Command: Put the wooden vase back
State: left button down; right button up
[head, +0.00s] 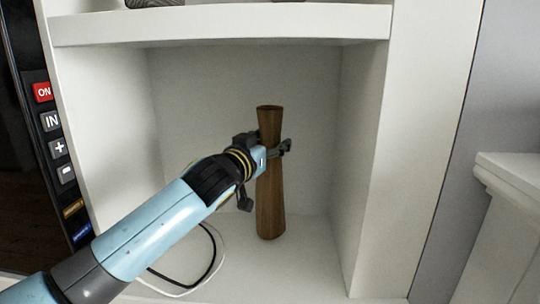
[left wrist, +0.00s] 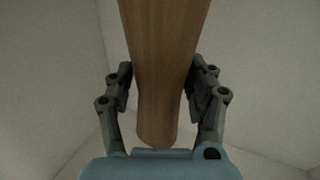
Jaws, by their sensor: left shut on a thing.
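The wooden vase (head: 270,205) is tall, brown and narrow-waisted. It is upright inside a white shelf compartment (head: 190,90), with its base low over or on the compartment floor; I cannot tell whether it touches. My left gripper (head: 280,150) comes in from the left and is shut on the vase at its upper middle. In the left wrist view the vase (left wrist: 164,60) runs between the two fingers of my left gripper (left wrist: 160,95), one finger on each side. The gripper hides part of the vase in the head view. My right gripper is not in view.
A white shelf board (head: 220,28) is above the vase, with side walls left and right. A black and a white cable (head: 210,262) lie on the compartment floor at left. A dark panel with buttons (head: 52,121) stands at far left. A white ledge (head: 510,180) is at right.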

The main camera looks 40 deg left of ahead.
pick_arm(q)
jog(key=shift+f, duration=0.85)
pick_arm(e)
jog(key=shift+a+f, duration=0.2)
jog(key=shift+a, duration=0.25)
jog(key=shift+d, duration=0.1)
pick_arm(q)
jog(key=shift+f, duration=0.1)
jog(key=c, duration=0.8)
grip_release()
jog(key=shift+f, duration=0.1)
jog(key=o, duration=0.4)
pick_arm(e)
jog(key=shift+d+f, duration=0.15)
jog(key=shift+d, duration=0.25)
